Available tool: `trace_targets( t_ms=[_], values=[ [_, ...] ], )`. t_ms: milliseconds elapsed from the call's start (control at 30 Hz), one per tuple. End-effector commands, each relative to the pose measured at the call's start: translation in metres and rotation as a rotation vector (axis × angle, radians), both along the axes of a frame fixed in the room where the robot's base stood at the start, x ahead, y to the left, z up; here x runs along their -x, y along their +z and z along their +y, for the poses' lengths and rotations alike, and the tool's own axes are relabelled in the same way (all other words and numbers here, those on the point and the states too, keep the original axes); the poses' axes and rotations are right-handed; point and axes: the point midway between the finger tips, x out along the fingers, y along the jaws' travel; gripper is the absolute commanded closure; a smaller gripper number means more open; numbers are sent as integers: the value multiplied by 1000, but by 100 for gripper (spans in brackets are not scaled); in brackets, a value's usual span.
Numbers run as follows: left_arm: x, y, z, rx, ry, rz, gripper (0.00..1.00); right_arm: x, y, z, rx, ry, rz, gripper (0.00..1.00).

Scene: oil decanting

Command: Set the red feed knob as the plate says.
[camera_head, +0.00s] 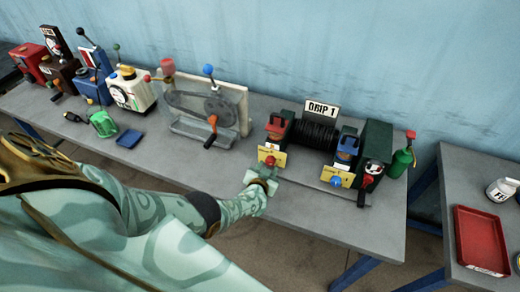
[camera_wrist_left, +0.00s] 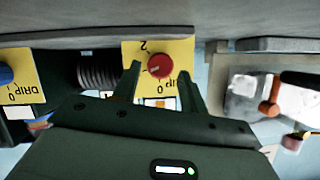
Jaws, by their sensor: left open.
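The red feed knob (camera_head: 270,160) sits on a yellow plate (camera_head: 281,157) at the left end of the drip machine. A white sign (camera_head: 321,109) above the machine reads "DRIP 1". My left gripper (camera_head: 264,174) is at the red knob, open. In the left wrist view the picture is upside down, and the red knob (camera_wrist_left: 160,66) shows between the two open fingertips (camera_wrist_left: 160,72), with a gap on both sides. A pale mark on the knob points towards the picture's left. The yellow plate (camera_wrist_left: 183,52) carries "DRIP", a 0 and a 2. My right gripper is not in view.
A blue knob (camera_head: 335,181) on a second yellow plate sits to the right, beside a dark handle (camera_head: 364,190). A green bottle (camera_head: 401,160) stands at the table's right end. A pump with a clear cover (camera_head: 230,105) stands left. A red tray (camera_head: 480,238) lies on another table.

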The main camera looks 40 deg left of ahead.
Motion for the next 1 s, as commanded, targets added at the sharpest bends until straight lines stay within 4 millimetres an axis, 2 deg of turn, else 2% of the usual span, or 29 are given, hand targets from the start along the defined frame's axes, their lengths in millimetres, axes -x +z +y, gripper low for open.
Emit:
trace_targets(
  t_ms=[33, 200, 333, 500, 700, 1000],
  values=[
    [10, 13, -4, 2, 0, 1, 57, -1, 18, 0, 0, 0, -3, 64],
    [50, 32, -18, 1, 1, 2, 57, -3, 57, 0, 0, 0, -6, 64],
    [81, 44, -28, 0, 1, 0, 57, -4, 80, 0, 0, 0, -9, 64],
    [110, 52, -38, 0, 1, 0, 57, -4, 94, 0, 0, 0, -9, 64],
    [123, 55, -43, -1, -1, -2, 57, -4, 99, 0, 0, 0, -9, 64],
    [124, 54, -43, -2, 0, -2, 57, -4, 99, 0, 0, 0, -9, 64]
  ],
)
